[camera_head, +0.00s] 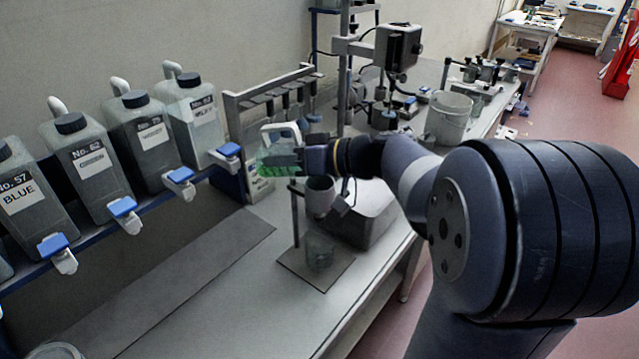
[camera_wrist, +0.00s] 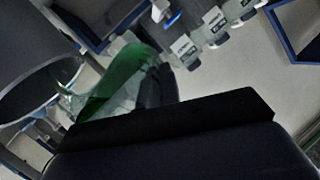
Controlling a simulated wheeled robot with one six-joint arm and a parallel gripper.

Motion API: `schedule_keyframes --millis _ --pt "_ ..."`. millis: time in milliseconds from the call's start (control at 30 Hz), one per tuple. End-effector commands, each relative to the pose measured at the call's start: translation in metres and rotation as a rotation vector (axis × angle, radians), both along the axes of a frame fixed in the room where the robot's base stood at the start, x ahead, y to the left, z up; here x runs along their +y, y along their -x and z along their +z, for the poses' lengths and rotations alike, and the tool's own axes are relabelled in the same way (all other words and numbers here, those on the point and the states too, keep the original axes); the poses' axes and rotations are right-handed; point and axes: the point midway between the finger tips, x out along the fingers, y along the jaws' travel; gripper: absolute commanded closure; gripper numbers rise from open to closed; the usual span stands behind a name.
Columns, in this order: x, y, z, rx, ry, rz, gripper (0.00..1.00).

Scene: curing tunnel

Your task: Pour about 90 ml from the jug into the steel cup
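My gripper (camera_head: 308,159) is shut on a clear jug (camera_head: 277,160) with green liquid, held above the bench. In the wrist view the jug (camera_wrist: 122,82) shows tilted, its narrow end to the lower left, beside a dark finger (camera_wrist: 158,88). A grey metal cup (camera_head: 320,196), seemingly the steel cup, is held on a stand just below and right of the jug. A large grey round body with an open rim (camera_wrist: 45,65), probably this cup, is close to the jug's lip in the wrist view. I see no clear stream; the cup's inside is hidden.
A clear beaker (camera_head: 320,252) stands on a plate under the cup. A grey box (camera_head: 365,215) is close to its right. Labelled canisters with blue taps (camera_head: 123,207) line the left shelf. A white bucket (camera_head: 447,120) stands at the back.

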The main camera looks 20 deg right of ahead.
Motion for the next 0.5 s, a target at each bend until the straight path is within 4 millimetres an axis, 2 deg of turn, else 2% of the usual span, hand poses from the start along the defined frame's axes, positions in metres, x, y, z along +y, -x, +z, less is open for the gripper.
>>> schedule_keyframes --millis 500 --pt "-0.0027 0.0014 0.0008 -0.018 -0.024 0.000 1.00"
